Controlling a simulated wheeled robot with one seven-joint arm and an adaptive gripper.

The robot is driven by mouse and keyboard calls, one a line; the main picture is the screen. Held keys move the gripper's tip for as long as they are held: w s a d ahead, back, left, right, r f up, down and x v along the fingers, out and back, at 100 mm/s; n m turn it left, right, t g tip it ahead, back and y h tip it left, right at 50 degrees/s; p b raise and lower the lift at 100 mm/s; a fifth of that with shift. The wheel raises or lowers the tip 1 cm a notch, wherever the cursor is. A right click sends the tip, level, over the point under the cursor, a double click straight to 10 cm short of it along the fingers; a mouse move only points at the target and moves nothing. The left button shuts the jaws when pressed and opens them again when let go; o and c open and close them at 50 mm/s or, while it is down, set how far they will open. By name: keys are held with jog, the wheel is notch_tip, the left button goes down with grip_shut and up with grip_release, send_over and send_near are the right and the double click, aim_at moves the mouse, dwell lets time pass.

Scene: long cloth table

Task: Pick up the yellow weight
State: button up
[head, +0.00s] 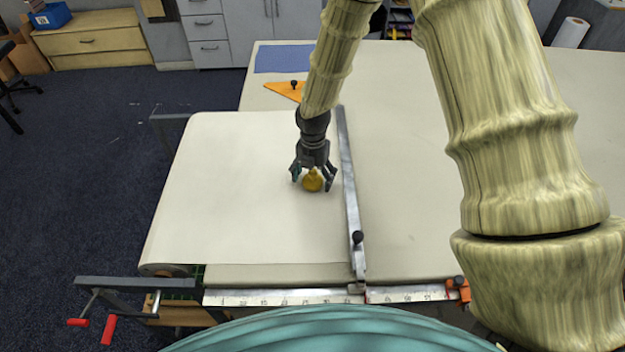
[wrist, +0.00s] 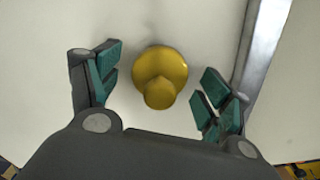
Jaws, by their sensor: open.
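The yellow weight (head: 312,181) stands on the pale cloth (head: 225,205) on the table, just left of the long metal bar. It has a round body with a smaller knob. My gripper (head: 314,182) is open above and around it in the head view, with one finger on each side. In the wrist view the weight (wrist: 160,75) lies between and slightly beyond the fingertips of my gripper (wrist: 160,85). Gaps show on both sides, so the fingers do not appear to touch it.
A metal bar (head: 349,190) with a black knob runs close to the right of my gripper. A metal ruler (head: 285,297) lies along the near table edge. An orange triangle (head: 284,91) and a blue sheet (head: 283,58) lie at the back. The cloth left of the weight is clear.

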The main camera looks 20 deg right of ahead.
jog(key=shift+c, duration=0.2)
jog(key=c, duration=1.4)
jog(key=shift+r, duration=0.1)
